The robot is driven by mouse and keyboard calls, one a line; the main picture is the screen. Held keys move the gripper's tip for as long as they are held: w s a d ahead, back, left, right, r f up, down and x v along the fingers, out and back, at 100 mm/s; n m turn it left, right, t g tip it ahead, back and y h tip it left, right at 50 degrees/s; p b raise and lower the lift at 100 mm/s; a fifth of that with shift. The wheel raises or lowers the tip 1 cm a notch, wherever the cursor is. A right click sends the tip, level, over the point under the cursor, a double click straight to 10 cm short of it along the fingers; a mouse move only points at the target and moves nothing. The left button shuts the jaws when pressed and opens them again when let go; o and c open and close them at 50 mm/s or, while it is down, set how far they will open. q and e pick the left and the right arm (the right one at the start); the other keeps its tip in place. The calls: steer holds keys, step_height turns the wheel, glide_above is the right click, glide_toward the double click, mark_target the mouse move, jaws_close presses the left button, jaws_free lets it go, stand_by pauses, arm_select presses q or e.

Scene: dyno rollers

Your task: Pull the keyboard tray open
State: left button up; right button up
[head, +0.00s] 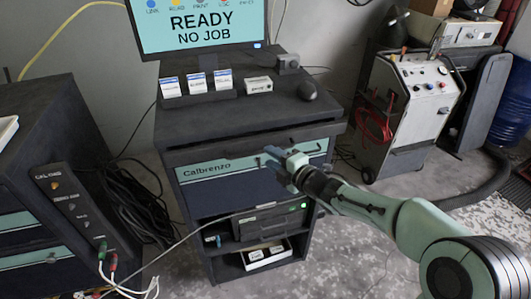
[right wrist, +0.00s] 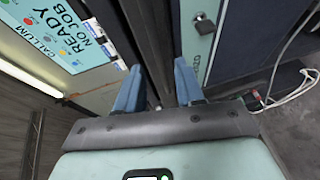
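The keyboard tray (head: 222,139) is the dark, thin shelf under the top of the dark cabinet in the head view. It looks pushed in, above the teal drawer front labelled Calbrenzo (head: 205,168). My right gripper (head: 277,158) is in front of the right half of the cabinet, just below the tray edge. In the right wrist view its two blue fingers (right wrist: 158,88) are apart. A dark cabinet edge (right wrist: 148,35) runs toward the gap between them. I cannot tell whether the fingers touch it. My left gripper is not in view.
A monitor (head: 205,25), small boxes (head: 197,83) and a dark mouse (head: 307,90) are on the cabinet top. A dark unit with cables (head: 70,205) stands at the left. A grey cart (head: 405,110) stands at the right.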

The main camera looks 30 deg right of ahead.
steer(key=x, duration=0.3)
steer(key=shift+w, duration=0.25)
jaws_close()
